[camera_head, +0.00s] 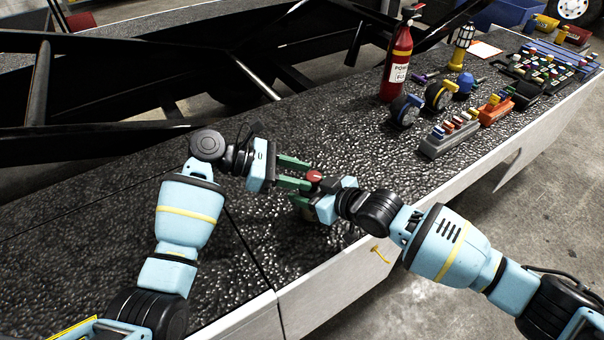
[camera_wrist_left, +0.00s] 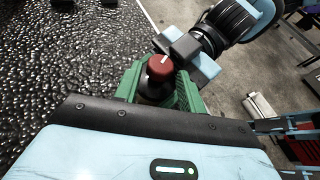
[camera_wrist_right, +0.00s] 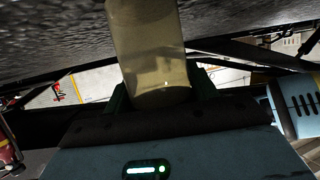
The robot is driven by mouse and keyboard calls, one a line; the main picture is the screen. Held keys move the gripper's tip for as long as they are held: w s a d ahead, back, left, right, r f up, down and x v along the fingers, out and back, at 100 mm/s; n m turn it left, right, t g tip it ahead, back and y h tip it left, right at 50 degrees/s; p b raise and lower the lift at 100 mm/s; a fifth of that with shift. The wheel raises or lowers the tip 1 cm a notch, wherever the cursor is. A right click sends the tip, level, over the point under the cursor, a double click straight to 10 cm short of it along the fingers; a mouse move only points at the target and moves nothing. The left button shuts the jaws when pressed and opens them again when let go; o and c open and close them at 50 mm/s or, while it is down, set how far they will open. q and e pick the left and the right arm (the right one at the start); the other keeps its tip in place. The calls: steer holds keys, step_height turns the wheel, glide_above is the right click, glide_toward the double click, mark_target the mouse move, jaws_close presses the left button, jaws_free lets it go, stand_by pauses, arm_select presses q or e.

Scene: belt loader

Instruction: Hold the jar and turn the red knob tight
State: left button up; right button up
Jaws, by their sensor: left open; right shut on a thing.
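The red knob (camera_head: 314,176) sits on top of the jar, near the front edge of the black textured surface. It also shows in the left wrist view (camera_wrist_left: 160,65), with a white mark on its top. My left gripper (camera_head: 297,172) is open, its green fingers on either side of the knob; contact cannot be told. The jar (camera_wrist_right: 150,50) is yellowish and see-through in the right wrist view. My right gripper (camera_head: 306,200) is shut on the jar below the knob. In the head view the jar is mostly hidden by the grippers.
A red fire extinguisher (camera_head: 397,62), a yellow lantern (camera_head: 461,48), rollers and a grey holder (camera_head: 448,138) with coloured pegs stand to the right on the same surface. An orange holder (camera_head: 496,110) is behind it. The surface left of my left arm is clear.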

arm_select(q)
steer(key=shift+d+f, duration=0.2)
steer(key=shift+d, duration=0.3)
steer(key=shift+w, duration=0.1)
steer(key=c, duration=0.7)
steer(key=shift+m, duration=0.3)
steer(key=shift+w+m+g, duration=0.15)
steer(key=shift+m+g, duration=0.35)
steer(key=shift+g, duration=0.3)
steer(key=o, duration=0.7)
